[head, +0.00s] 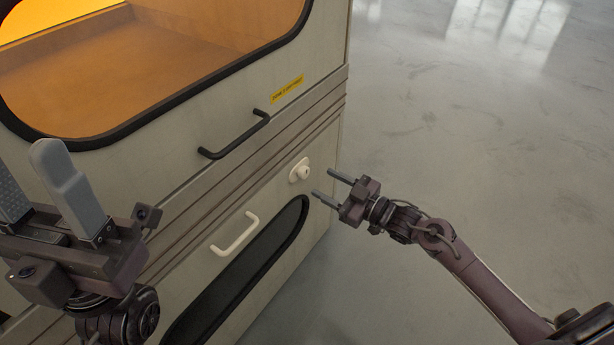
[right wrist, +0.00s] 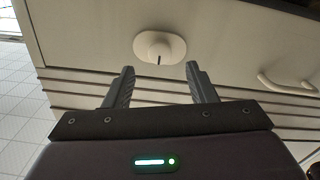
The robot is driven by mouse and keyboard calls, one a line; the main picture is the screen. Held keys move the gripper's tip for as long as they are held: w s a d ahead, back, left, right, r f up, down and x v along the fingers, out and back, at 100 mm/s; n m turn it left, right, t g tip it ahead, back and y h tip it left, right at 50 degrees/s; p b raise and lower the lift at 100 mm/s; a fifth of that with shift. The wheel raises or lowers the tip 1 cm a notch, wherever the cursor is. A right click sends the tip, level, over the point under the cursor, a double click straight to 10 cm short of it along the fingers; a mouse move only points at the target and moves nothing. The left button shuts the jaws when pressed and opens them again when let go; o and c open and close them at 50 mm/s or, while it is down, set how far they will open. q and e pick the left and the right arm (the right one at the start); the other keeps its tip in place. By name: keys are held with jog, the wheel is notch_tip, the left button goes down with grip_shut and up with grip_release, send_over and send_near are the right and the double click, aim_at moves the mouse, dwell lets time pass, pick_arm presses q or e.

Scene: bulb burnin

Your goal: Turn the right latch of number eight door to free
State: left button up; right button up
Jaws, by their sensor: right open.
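The latch is a cream round knob on an oval plate (head: 300,171), at the upper right corner of the lower door. The lower door (head: 277,203) has a white bar handle (head: 235,233) and a dark window; I see no number on it. In the right wrist view the knob (right wrist: 159,46) lies just beyond the fingertips, centred between them, with a short dark mark on its near side. My right gripper (head: 322,182) is open and empty, facing the knob and apart from it. My left gripper (head: 24,160) is open and empty at the left edge.
Above is a larger door with a black handle (head: 234,135), a yellow label (head: 287,90) too small to read, and an orange-lit window (head: 150,60). Ridged trim (head: 250,140) runs between the doors. The grey floor (head: 470,130) right of the cabinet is clear.

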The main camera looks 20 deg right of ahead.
aim_at(307, 174)
jog(key=b+x, duration=0.1)
jog(key=x, duration=0.4)
jog(key=shift+w, duration=0.15)
jog(key=shift+a, duration=0.1)
grip_shut()
